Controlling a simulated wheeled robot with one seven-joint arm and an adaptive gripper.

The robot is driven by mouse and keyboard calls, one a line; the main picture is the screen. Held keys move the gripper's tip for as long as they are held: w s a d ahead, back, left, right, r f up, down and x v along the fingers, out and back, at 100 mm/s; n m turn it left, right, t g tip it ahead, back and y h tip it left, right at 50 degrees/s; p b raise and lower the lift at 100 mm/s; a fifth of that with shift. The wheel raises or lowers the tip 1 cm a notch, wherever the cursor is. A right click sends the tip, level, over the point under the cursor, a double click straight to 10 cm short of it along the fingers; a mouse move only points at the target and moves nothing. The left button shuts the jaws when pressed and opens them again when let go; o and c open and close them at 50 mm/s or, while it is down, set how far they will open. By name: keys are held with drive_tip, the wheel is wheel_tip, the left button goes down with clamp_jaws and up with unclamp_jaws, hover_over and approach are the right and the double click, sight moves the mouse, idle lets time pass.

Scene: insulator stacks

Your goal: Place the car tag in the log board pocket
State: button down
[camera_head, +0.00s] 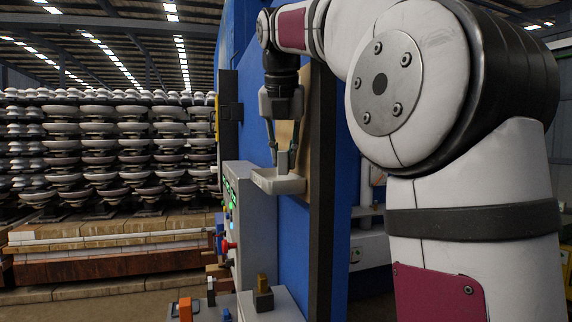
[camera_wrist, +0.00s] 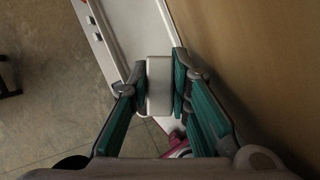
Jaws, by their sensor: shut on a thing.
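My gripper (camera_head: 284,148) points down in front of a tan board (camera_head: 305,100), probably the log board, on the blue wall. It is shut on a small pale grey block, which I take for the car tag (camera_head: 282,164). In the wrist view the tag (camera_wrist: 159,88) sits between the two teal and grey fingers. A white open tray, apparently the pocket (camera_head: 278,186), is right below the tag. In the wrist view the pocket's pale rim (camera_wrist: 172,18) lies beyond the fingertips. I cannot tell whether the tag's lower end is inside the pocket or just above it.
A grey control cabinet (camera_head: 246,215) with lit buttons and a red knob stands just left of and below the pocket. A dark post (camera_head: 321,200) runs upright at the right. Insulator stacks (camera_head: 110,150) stand on timber at the left.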

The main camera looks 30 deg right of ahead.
sight(282, 168)
drive_tip(key=shift+a+f+p, duration=0.15)
drive_tip(key=shift+f+p, duration=0.2)
drive_tip(key=shift+f, duration=1.2)
drive_tip(key=c, duration=1.8)
unclamp_jaws()
drive_tip(key=shift+f, duration=0.1)
drive_tip(key=b+v, duration=0.1)
drive_tip(key=v, duration=1.1)
